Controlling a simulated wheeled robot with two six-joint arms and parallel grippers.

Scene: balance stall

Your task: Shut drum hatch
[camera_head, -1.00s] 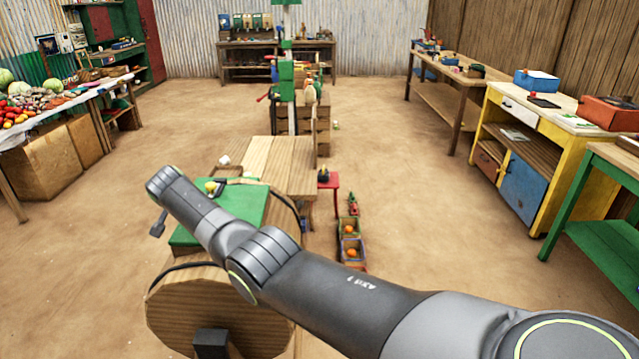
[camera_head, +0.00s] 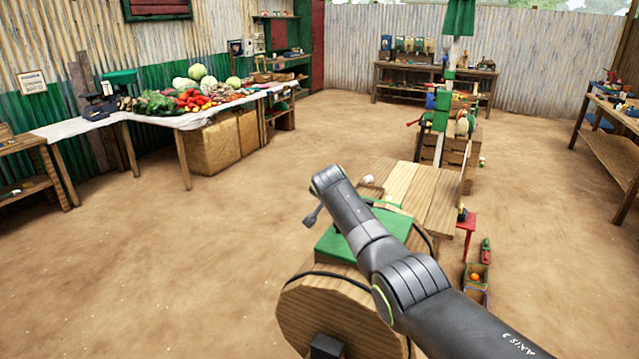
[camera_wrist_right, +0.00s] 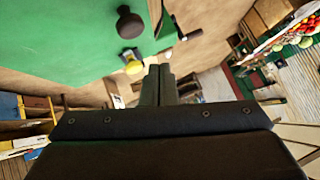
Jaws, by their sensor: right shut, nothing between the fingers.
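The wooden drum (camera_head: 305,315) is at the bottom of the head view, its round end facing me. A green panel (camera_head: 338,246) sits at its top, partly hidden by my right arm; I cannot tell whether it is the hatch or whether that is open. In the right wrist view a green surface (camera_wrist_right: 60,40) fills the upper left, with a dark round knob (camera_wrist_right: 130,22) and a small yellow piece (camera_wrist_right: 132,62). My right gripper (camera_wrist_right: 158,74) is shut and empty, apart from the knob in the picture. My left gripper is out of view.
A plank table (camera_head: 405,190) stands behind the drum, with a red stool (camera_head: 467,224) and small crates (camera_head: 476,278) to its right. A vegetable stall (camera_head: 195,118) is at the back left. The sandy floor (camera_head: 180,260) left of the drum is clear.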

